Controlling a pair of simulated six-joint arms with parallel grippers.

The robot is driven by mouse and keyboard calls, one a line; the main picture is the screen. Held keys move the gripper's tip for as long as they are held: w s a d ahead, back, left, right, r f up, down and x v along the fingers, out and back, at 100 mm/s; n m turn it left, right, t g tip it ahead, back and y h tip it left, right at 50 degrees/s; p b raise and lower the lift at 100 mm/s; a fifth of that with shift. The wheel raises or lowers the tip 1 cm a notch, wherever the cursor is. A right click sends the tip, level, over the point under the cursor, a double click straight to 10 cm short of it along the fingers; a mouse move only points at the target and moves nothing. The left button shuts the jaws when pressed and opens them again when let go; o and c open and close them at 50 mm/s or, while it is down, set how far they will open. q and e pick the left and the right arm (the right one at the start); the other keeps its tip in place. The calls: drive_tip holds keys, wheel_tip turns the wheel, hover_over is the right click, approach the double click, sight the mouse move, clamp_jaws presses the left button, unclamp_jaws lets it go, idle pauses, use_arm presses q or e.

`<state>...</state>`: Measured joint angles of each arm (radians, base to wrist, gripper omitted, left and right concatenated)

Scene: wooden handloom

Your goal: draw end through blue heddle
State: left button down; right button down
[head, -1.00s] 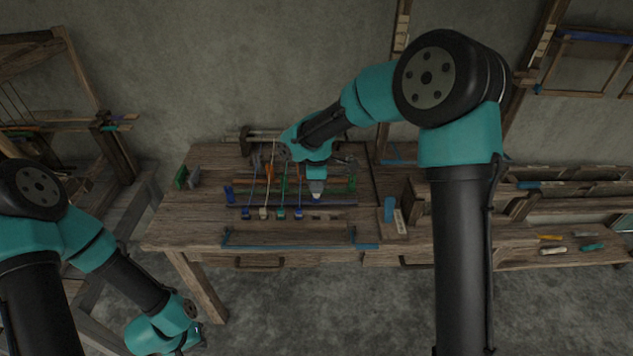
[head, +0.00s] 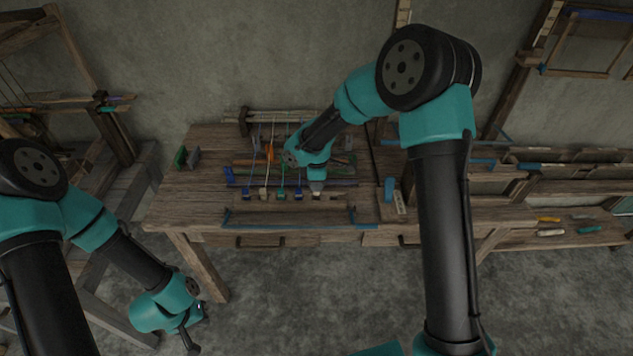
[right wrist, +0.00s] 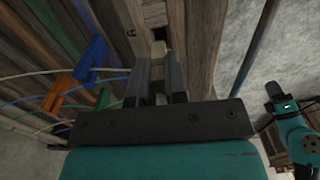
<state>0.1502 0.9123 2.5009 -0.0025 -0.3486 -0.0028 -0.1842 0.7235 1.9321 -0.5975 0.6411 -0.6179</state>
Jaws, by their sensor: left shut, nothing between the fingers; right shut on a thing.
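My right gripper (head: 316,188) is low over the bench, just right of a row of small coloured end blocks (head: 281,194) on threads. In the right wrist view its fingers (right wrist: 157,78) are shut on a pale end (right wrist: 157,52), and a whitish thread runs up to the fingers from the left. A blue heddle (right wrist: 92,58) stands left of the fingers in that view, beside an orange heddle (right wrist: 62,90). The heddles are small and partly hidden by my arm in the head view. My left gripper (head: 194,346) is shut and empty, low in front of the bench.
The wooden bench (head: 190,210) has a blue-edged bar (head: 290,226) along its front. A small block with a blue part (head: 390,190) stands right of my right gripper. Green and grey pieces (head: 186,157) stand at the left. Bare wood lies between them and the end blocks.

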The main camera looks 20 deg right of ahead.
sight(316, 194)
drive_tip(key=shift+f, duration=1.8)
drive_tip(key=c, duration=1.1)
unclamp_jaws()
drive_tip(key=shift+r, duration=0.1)
wheel_tip(316, 194, up, 17)
drive_tip(key=shift+r, duration=0.15)
